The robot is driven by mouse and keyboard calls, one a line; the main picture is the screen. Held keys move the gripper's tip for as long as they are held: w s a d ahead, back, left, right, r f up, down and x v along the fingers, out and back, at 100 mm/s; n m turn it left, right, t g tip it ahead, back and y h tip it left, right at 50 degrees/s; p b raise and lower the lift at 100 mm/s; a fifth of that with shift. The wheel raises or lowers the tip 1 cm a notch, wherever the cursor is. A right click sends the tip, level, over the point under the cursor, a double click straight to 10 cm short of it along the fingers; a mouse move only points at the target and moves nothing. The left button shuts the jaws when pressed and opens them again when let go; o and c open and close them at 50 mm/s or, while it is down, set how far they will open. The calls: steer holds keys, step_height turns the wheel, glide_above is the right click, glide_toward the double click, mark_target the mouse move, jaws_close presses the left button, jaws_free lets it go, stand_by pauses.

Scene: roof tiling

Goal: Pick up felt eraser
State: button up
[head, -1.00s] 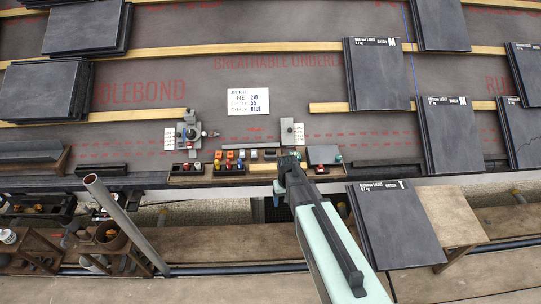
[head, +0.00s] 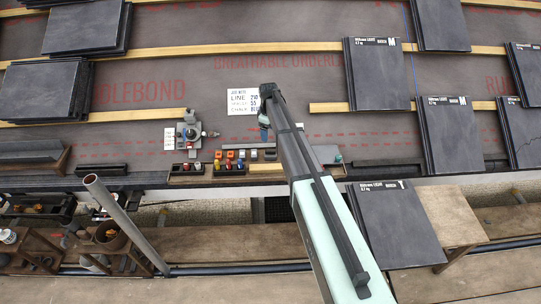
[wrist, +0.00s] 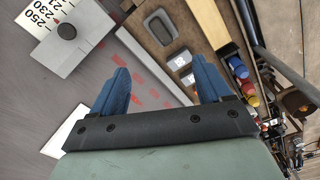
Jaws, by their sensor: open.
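I cannot pick out the felt eraser for certain. A dark grey rounded block (wrist: 160,27) in a wooden tray, seen in the wrist view, may be it. My gripper (wrist: 161,68) is open and empty, with its blue fingers spread apart. The block lies beyond the fingertips, apart from them. In the head view my gripper (head: 264,128) is above the roof underlay, beyond the tray (head: 205,180) and beside the job note. My arm hides part of the tray's right side there.
The tray holds red, yellow and blue capped bottles (wrist: 240,72) and a pale yellow strip (wrist: 208,20). A grey plate with a scale (wrist: 75,40) lies near the fingers. A job note (head: 243,101) lies on the underlay. Slate stacks (head: 376,75) stand at the right.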

mark_target(270, 150)
steer(key=f+n, duration=0.1)
steer(key=f, duration=0.2)
steer(key=f+n, duration=0.4)
steer(key=f, duration=0.1)
steer(key=shift+s+d+f, duration=0.1)
steer(key=shift+s+f, duration=0.25)
steer(key=shift+s, duration=0.05)
steer(key=shift+w+d+f, duration=0.1)
steer(key=shift+d+f, duration=0.05)
steer(key=shift+f, duration=1.15)
steer(key=shift+d+f, duration=0.15)
steer(key=shift+f, duration=1.15)
steer(key=c, duration=1.1)
steer(key=shift+c, duration=0.2)
steer(key=shift+r, duration=0.1)
step_height(270, 150, up, 10)
steer(key=shift+f, duration=0.1)
